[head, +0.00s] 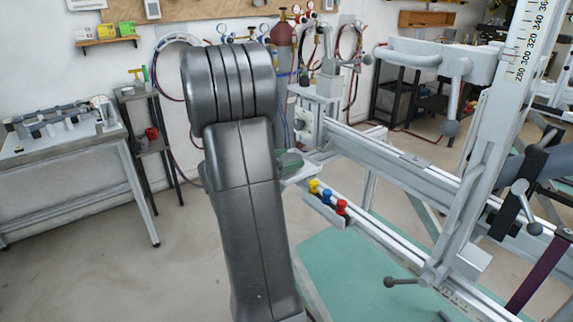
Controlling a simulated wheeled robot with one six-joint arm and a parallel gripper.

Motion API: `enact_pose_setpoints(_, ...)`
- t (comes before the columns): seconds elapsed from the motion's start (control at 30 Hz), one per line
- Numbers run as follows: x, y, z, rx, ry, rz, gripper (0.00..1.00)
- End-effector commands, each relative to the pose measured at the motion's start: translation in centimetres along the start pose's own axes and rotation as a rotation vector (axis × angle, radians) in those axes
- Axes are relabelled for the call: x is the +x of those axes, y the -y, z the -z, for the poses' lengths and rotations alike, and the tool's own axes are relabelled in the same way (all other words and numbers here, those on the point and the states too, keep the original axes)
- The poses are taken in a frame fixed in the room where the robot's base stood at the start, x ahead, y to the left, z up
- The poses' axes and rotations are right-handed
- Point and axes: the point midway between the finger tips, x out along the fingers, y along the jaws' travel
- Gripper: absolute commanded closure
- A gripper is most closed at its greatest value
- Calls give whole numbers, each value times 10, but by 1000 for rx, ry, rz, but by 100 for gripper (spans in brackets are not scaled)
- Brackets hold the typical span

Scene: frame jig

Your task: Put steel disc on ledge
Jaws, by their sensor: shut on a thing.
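My arm's grey links fill the middle of the head view, and my gripper is not visible. I see no steel disc; it may be hidden behind my arm. A small light-grey ledge (324,211) runs along the side of the frame jig's rail, with yellow, blue and red knobs on it. I cannot tell which of these the task calls the ledge.
The jig's long rail (400,172) and upright scale post (500,130) stand on the right, with handles sticking out. A green mat (345,262) lies below. A grey workbench (75,145) and a small side stand (148,130) are at the left. Floor between is clear.

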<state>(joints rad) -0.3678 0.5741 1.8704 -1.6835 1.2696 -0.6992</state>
Motion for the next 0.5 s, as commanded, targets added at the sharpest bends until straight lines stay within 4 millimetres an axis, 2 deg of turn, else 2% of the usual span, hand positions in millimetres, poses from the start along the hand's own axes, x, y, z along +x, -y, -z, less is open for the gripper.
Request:
enact_pose_setpoints(0.07, 2, 0, 10, -1, 1, 0, 72)
enact_pose_setpoints(0.43, 2, 0, 14, 1, 1, -1, 72)
enact_pose_setpoints(0.47, 2, 0, 14, 1, 1, -1, 35)
enact_pose_setpoints(0.5, 2, 0, 13, 1, 0, -1, 27)
